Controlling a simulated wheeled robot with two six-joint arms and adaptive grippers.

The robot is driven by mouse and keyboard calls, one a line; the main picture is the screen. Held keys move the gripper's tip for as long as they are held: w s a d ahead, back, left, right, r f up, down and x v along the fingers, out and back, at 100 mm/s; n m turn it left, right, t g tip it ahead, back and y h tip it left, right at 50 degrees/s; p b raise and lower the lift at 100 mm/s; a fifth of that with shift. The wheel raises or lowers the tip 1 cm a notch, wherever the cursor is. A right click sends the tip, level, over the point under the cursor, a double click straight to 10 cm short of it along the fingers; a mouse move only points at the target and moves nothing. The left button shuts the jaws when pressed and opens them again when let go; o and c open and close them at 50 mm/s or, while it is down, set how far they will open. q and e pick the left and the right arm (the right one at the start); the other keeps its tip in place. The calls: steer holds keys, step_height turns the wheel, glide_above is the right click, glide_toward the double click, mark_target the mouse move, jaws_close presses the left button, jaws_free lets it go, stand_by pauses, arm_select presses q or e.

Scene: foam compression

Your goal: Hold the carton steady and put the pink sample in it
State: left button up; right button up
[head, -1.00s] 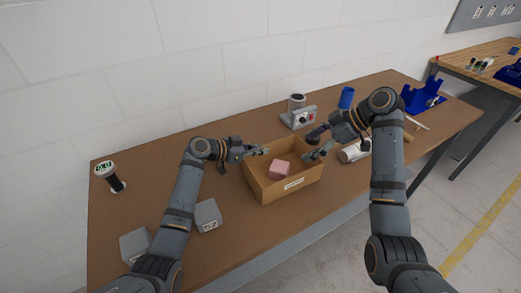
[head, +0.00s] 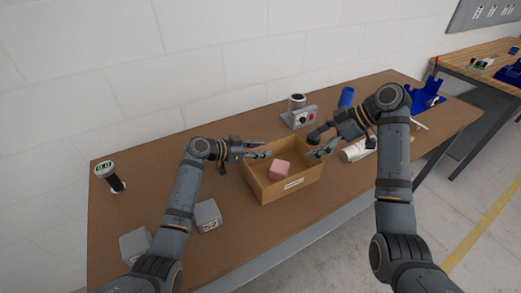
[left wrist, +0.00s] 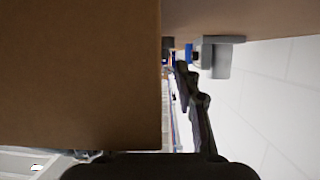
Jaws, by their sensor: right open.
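The open brown carton (head: 290,187) stands on the table with a pale label on its front. The pink sample (head: 279,170) lies inside it on the floor, apart from both grippers. My left gripper (head: 264,149) is open at the carton's back-left rim, fingers spread; whether either touches the wall is unclear. In the left wrist view, the carton's brown side (left wrist: 80,75) fills the left half, with one dark finger beside it; the other is hidden. My right gripper (head: 314,146) is open and empty above the carton's right rim.
Grey blocks (head: 208,215) lie at the left, near a gauge (head: 106,172).

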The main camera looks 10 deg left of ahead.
arm_select(q)
steer(key=v, duration=1.2)
steer(key=shift+f, duration=0.1)
